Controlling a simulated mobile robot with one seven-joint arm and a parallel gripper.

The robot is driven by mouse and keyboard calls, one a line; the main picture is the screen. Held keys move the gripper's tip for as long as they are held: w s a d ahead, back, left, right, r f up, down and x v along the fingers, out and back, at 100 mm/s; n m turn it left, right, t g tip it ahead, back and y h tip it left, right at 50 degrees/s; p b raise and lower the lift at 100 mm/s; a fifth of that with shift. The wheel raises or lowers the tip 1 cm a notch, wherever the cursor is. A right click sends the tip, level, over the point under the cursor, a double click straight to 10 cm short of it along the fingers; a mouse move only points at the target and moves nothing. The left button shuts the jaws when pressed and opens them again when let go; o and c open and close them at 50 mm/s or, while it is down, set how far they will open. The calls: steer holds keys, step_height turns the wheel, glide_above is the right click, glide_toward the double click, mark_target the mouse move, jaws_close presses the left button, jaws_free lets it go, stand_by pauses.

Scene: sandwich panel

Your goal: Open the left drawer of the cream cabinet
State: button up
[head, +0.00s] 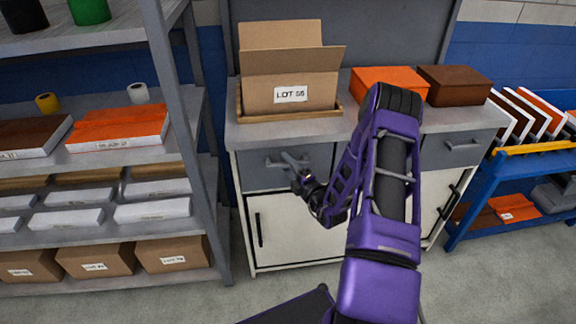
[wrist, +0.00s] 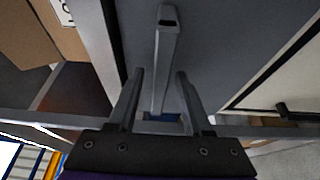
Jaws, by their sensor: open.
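The cream cabinet (head: 300,228) stands in the middle of the head view. Its grey left drawer (head: 257,178) is under the worktop and looks closed. My gripper (head: 290,161) is at the drawer's front, at the handle. In the wrist view the grey bar handle (wrist: 165,55) runs between the two fingers of my gripper (wrist: 163,85). The fingers are open, one on each side of the bar, with a visible gap to it. The drawer front (wrist: 220,40) fills the background there. My arm hides the middle of the cabinet in the head view.
A carton (head: 290,75) marked LOT stands in a tray on the worktop. An orange box (head: 388,82) and a brown box (head: 455,86) are to its right. A grey shelf rack (head: 205,150) is close on the left, a blue cart (head: 480,200) on the right.

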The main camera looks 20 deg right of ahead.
jaws_close()
stand_by(1.4)
